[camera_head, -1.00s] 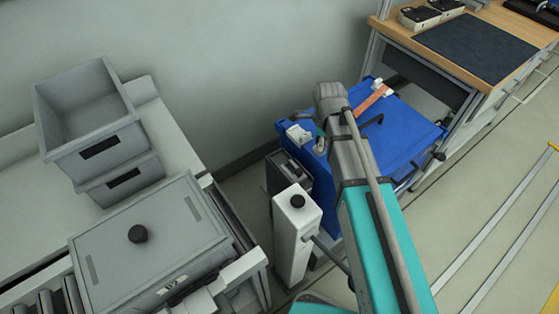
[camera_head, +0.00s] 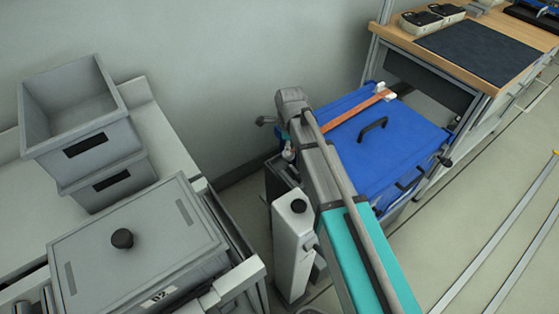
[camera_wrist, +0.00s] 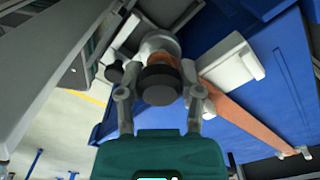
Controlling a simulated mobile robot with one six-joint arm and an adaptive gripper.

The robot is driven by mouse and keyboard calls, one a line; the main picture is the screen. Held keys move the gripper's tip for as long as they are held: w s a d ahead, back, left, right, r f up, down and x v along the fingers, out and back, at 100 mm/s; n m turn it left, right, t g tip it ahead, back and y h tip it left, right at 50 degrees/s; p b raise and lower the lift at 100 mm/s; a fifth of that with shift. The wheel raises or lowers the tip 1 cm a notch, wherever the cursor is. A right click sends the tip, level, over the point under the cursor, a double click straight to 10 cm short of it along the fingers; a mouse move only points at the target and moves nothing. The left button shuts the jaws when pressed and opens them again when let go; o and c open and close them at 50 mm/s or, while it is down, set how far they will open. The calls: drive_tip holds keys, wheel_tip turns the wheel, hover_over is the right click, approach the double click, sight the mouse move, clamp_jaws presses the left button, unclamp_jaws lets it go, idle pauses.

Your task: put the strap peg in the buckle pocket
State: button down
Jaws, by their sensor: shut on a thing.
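In the wrist view, my gripper (camera_wrist: 160,94) is shut on the strap peg (camera_wrist: 160,84), a dark round piece between its two fingers. The orange strap (camera_wrist: 250,128) runs behind the peg to the lower right. A pale block (camera_wrist: 232,66), which looks like the buckle, lies right of the peg. I cannot see its pocket clearly or tell whether the peg touches it. In the head view, the strap (camera_head: 352,109) crosses the blue lid (camera_head: 400,145) to a white fitting (camera_head: 381,91) at the back. My arm hides the block and most of the gripper there.
A pale post with a black knob (camera_head: 298,206) stands close left of my arm. Grey crates (camera_head: 75,105) and a lidded grey bin (camera_head: 130,260) are at the left. A workbench (camera_head: 480,50) stands behind the blue lid at the right.

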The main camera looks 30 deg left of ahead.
drive_tip(key=shift+a+f+b, duration=1)
drive_tip(key=shift+a+f, duration=0.1)
drive_tip(key=shift+f, duration=0.25)
drive_tip(key=shift+a+f+b, duration=0.4)
drive_tip(key=shift+f+b, duration=0.2)
wheel_tip(320, 180, down, 3)
drive_tip(key=b, duration=0.3)
drive_tip(key=shift+r, duration=0.1)
drive_tip(key=shift+c, duration=1.3)
unclamp_jaws()
